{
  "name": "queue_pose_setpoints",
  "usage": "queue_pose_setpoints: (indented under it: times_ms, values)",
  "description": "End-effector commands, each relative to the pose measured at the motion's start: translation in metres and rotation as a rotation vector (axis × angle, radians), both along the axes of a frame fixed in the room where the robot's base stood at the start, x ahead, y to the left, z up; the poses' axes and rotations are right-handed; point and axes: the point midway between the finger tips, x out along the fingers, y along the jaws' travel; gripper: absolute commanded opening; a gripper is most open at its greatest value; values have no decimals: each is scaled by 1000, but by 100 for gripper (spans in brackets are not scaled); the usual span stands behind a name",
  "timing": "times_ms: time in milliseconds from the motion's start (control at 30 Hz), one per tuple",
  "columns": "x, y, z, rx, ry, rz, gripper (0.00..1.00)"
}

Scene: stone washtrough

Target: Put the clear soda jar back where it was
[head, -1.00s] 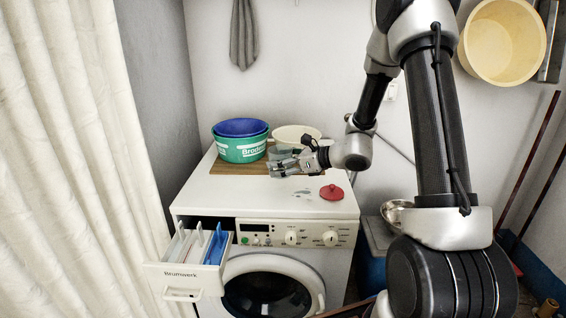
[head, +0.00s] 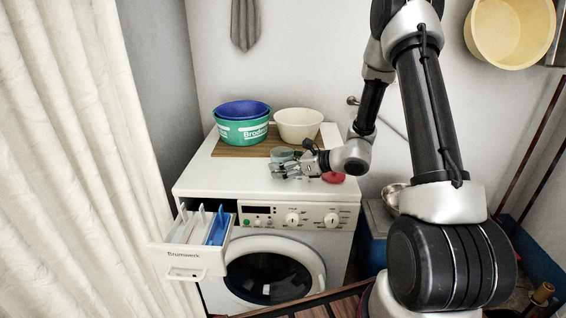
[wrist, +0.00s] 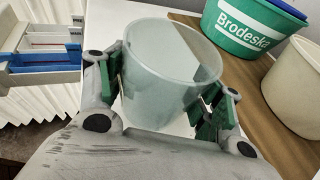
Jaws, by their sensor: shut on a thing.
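The clear soda jar (wrist: 172,70) is a translucent, greenish, open-topped vessel. In the wrist view it sits between the green-padded fingers of my gripper (wrist: 168,108), which is shut on it. The jar looks empty and roughly upright. In the head view my gripper (head: 284,168) is over the top of the white washing machine (head: 235,178), and the jar (head: 282,154) shows just behind the fingers. I cannot tell whether its base touches the top. A red lid (head: 333,178) lies on the machine top, right of my gripper and partly hidden by it.
A green tub (head: 241,132) with a blue one inside and a cream basin (head: 298,125) stand on a brown board (head: 234,151) at the back. The detergent drawer (head: 186,257) is pulled out at front left. The machine top's left front is clear.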

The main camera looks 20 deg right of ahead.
Motion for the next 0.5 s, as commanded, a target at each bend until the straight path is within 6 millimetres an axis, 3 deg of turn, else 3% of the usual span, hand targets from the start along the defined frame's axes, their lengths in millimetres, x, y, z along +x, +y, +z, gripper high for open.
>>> queue_pose_setpoints:
  times_ms: [500]
  values:
    - [0, 0, -4, 0, 0, 0, 15]
